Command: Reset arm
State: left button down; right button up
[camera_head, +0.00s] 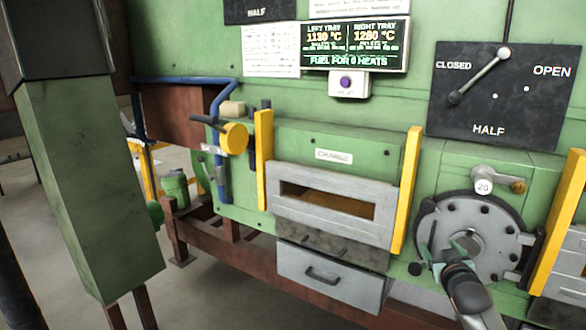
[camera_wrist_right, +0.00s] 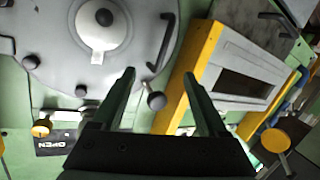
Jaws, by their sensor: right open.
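My right arm comes in from the bottom right of the head view. Its gripper (camera_head: 455,258) is in front of a round grey bolted door (camera_head: 492,232), and its fingers are hard to make out there. In the right wrist view the two fingers of this gripper (camera_wrist_right: 159,78) stand apart with nothing between them. Beyond them are the round door (camera_wrist_right: 60,55), a dark bar handle and a dark ball knob (camera_wrist_right: 157,101). I cannot tell whether a finger touches the knob. My left gripper is not in view.
A grey slotted charge door (camera_head: 330,225) stands between yellow posts (camera_head: 408,190), above a drawer (camera_head: 328,282). A lever (camera_head: 480,75) is on the CLOSED/HALF/OPEN panel. A yellow round handle (camera_head: 234,138) is left. The display (camera_head: 354,45) reads 1130 and 1280 °C. Open floor shows at lower left.

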jog(key=s+a+f+n+g+y, duration=0.1)
jog(key=s+a+f+n+y, duration=0.1)
jog(key=s+a+f, duration=0.7)
jog(key=s+a+f+n+g+y, duration=0.1)
jog(key=s+a+f+g+y, duration=0.2)
jog(key=s+f, duration=0.65)
jog(key=s+a+f+g, duration=0.1)
jog(key=s+a+f, duration=0.2)
jog(key=s, duration=0.4)
jog(key=s+a+f+y, duration=0.1)
jog(key=s+a+f, duration=0.2)
jog(key=s+f, duration=0.2)
jog(key=s+a+f+g, duration=0.1)
jog(key=s+a+f, duration=0.2)
jog(key=s, duration=0.7)
jog(key=shift+a+f+m+g, duration=0.2)
jog(key=shift+f+m+g, duration=0.1)
jog(key=shift+f+m, duration=0.15)
